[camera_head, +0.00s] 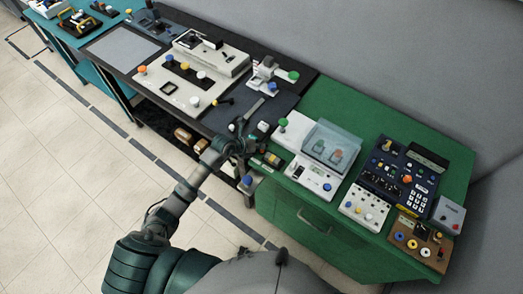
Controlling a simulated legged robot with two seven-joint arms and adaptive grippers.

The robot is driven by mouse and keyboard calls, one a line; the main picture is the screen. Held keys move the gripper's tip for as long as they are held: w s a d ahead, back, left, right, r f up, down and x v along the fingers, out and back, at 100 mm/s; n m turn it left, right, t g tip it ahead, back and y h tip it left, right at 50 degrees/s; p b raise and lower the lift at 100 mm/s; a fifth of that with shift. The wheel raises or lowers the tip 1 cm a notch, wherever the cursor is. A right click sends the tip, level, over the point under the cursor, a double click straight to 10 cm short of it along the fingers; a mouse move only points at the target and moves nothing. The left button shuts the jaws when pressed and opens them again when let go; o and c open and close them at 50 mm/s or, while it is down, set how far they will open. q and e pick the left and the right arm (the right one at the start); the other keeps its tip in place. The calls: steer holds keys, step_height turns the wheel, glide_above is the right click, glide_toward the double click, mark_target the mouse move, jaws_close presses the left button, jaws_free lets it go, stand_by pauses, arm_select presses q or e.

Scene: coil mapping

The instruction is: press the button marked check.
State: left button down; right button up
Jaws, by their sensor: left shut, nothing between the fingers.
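My left gripper (240,138) is shut and empty, at the front edge between the dark bench and the green cabinet. Its fingertips are small and dark against the bench, so I cannot tell whether they touch anything. No lettering is readable, so I cannot tell which button is marked check. A grey box with a red button (448,214) sits at the right of the green cabinet top. Beside it are a dark panel with a keypad (403,179), a white panel with several knobs (364,206) and a brown board with coloured rings (421,243). My right gripper is out of view.
A white device with a clear cover (331,145) stands on the green cabinet (330,233), right of my gripper. A beige console with coloured buttons (190,73) and a small device with a green knob (270,75) stand on the dark bench. Tiled floor (55,170) is open at left.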

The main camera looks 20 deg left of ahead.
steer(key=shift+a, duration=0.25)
arm_select(q)
steer(key=shift+d, duration=0.2)
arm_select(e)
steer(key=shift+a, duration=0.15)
arm_select(q)
steer(key=shift+a+f, duration=0.2)
steer(key=shift+f, duration=0.15)
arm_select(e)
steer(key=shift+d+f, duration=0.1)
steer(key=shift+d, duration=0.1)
